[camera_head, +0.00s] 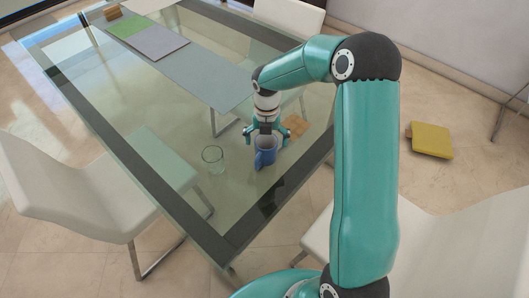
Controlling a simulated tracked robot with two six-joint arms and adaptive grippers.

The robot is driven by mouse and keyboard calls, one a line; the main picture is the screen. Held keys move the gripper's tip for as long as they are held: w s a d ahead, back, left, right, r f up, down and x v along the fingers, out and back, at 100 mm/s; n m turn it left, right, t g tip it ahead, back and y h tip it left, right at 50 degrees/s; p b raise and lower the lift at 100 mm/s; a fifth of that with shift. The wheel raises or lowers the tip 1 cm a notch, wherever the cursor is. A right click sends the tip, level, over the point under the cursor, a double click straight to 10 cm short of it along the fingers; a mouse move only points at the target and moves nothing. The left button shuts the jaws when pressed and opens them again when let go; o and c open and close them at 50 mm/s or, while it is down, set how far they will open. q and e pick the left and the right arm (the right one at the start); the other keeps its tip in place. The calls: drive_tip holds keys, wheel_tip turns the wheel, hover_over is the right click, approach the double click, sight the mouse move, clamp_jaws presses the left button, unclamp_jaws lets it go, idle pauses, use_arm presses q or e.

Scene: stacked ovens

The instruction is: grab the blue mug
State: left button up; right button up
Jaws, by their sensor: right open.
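The blue mug (262,160) stands upright on the glass table (160,108), near its front right part. My right gripper (265,138) is open and points down at the mug. Its two teal fingers spread to the left and right of the mug's upper part. The view does not show whether the fingers touch the mug. The upper rim of the mug is partly covered by the gripper. My left gripper does not show.
A clear drinking glass (212,157) stands left of the mug. A wooden piece (296,125) lies right of the gripper. Grey and green mats (158,42) lie at the far end. White chairs (70,190) surround the table. A yellow object (432,141) is on the floor.

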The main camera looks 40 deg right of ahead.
wheel_tip(320, 180, down, 5)
drive_tip(key=shift+w+f+p, duration=0.1)
drive_tip(key=shift+w+p, duration=0.05)
drive_tip(key=shift+p, duration=0.35)
drive_tip(key=c, duration=1.5)
